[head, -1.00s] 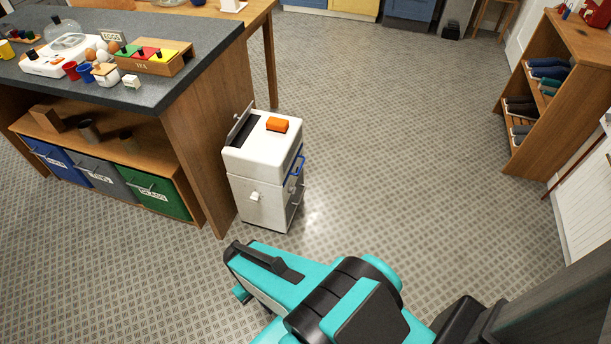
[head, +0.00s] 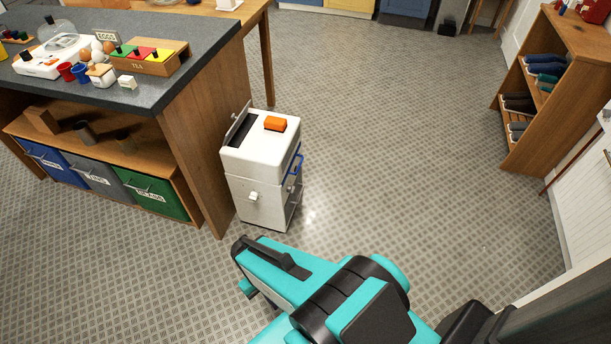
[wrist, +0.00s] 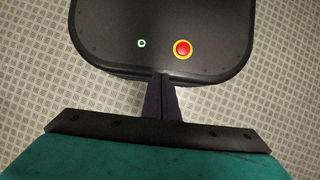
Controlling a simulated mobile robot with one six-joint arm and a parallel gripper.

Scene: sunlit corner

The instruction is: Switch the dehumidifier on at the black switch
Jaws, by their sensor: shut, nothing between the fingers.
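A white box-shaped appliance (head: 262,160) stands upright on the floor beside the counter in the head view; it may be the dehumidifier, but I cannot tell for sure. It has a dark recess with a raised flap on top, an orange block (head: 275,123), a white knob on the front and a blue handle on the right side. I cannot make out a black switch on it. My gripper (wrist: 162,82) is shut and empty in the wrist view, pointing over my own dark base. In the head view my teal arm is in front of the appliance, apart from it; the fingers are hidden there.
A wooden counter (head: 195,105) with a dark top holds jars, cups and a tea box (head: 150,58). Blue, grey and green bins sit below it. A wooden shelf (head: 550,95) stands at the right near a white wall. The patterned floor between is clear.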

